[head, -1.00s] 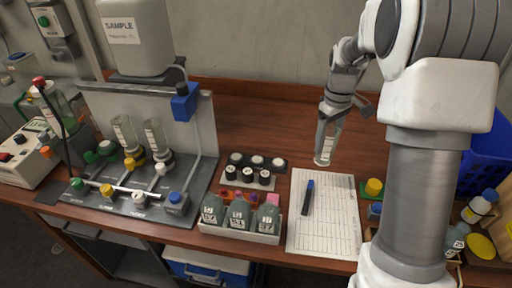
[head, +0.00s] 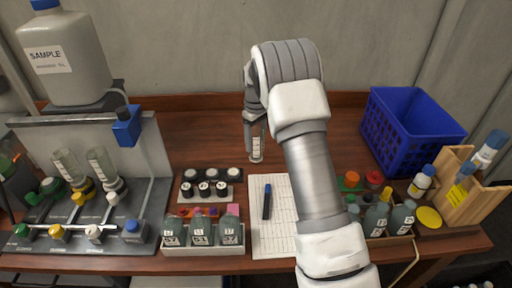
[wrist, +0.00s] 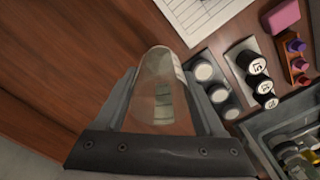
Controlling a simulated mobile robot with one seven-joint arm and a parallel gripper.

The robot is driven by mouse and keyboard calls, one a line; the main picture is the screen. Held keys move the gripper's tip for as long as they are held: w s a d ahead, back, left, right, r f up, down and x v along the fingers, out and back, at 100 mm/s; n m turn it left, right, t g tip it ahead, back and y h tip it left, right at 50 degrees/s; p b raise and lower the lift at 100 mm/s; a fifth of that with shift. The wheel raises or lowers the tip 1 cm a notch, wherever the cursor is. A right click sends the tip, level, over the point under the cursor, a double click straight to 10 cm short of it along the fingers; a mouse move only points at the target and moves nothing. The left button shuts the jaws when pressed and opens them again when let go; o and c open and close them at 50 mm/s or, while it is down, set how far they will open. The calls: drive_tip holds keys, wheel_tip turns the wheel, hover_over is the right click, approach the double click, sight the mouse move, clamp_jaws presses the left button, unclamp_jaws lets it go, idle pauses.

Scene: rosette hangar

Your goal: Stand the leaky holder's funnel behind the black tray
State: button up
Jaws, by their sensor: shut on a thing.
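My gripper (head: 253,133) is shut on a clear funnel (head: 257,148) with a pale label. The funnel hangs upright over the table, right of and a little behind the black tray (head: 222,176); I cannot tell whether it touches the wood. In the wrist view the funnel (wrist: 158,95) lies between the fingers, with the black tray (wrist: 212,82) and its white-topped round pieces just beyond it to the right. Two similar clear funnels (head: 66,165) (head: 103,165) stand in the station at left. Which holder leaks does not show clearly.
A pale rack of black-capped vials (head: 204,197) stands in front of the black tray, then a bin of bottles (head: 243,245). A white sheet (head: 285,228) with a marker (head: 267,203) lies beside them. A blue crate (head: 410,128) is at right. The wood behind the tray is clear.

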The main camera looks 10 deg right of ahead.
sight(256, 148)
drive_tip(key=shift+f, duration=1.7)
drive_tip(key=shift+f, duration=0.2)
drive_tip(key=o, duration=1.3)
drive_tip(key=shift+o, duration=0.2)
